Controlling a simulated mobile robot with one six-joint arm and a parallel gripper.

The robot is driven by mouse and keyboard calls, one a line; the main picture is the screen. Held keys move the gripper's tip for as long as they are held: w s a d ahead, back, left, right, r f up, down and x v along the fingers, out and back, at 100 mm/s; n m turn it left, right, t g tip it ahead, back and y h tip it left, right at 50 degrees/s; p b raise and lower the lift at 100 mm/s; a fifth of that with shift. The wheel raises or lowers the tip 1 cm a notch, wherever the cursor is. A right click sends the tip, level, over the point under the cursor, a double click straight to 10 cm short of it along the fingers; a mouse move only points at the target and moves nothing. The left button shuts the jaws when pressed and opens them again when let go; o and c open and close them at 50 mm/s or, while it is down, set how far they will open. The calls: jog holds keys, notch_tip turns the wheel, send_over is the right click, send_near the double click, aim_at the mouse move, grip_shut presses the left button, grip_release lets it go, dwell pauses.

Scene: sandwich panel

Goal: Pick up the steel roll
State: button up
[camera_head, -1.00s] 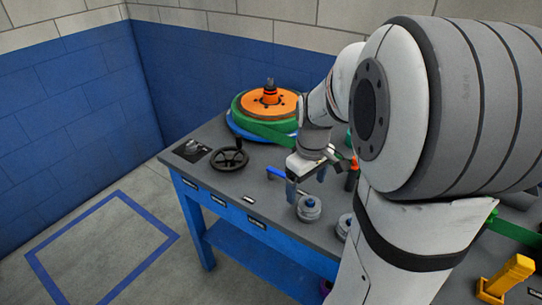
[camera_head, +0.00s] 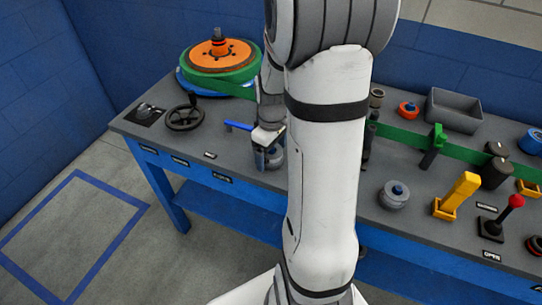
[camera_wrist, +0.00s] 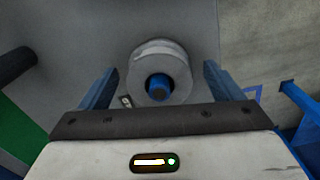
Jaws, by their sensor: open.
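A grey steel roll with a blue core (camera_wrist: 146,62) lies between my two blue fingers in the wrist view, with a gap on each side. My gripper (camera_wrist: 160,74) is open; the roll's distance from the fingertips is hard to judge. In the head view my gripper (camera_head: 266,160) points down over the table's front part, and that roll (camera_head: 276,153) shows only partly behind the fingers.
The grey table (camera_head: 330,150) holds a green and orange reel (camera_head: 217,62), a handwheel (camera_head: 185,116) and a blue lever (camera_head: 238,126) to the left. To the right stand a yellow handle (camera_head: 460,192), a red-knobbed lever (camera_head: 515,203) and a grey bin (camera_head: 455,110).

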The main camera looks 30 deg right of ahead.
jog(key=c, duration=1.3)
jog(key=shift+r, duration=0.1)
notch_tip(320, 180, up, 10)
jog(key=shift+f, duration=0.1)
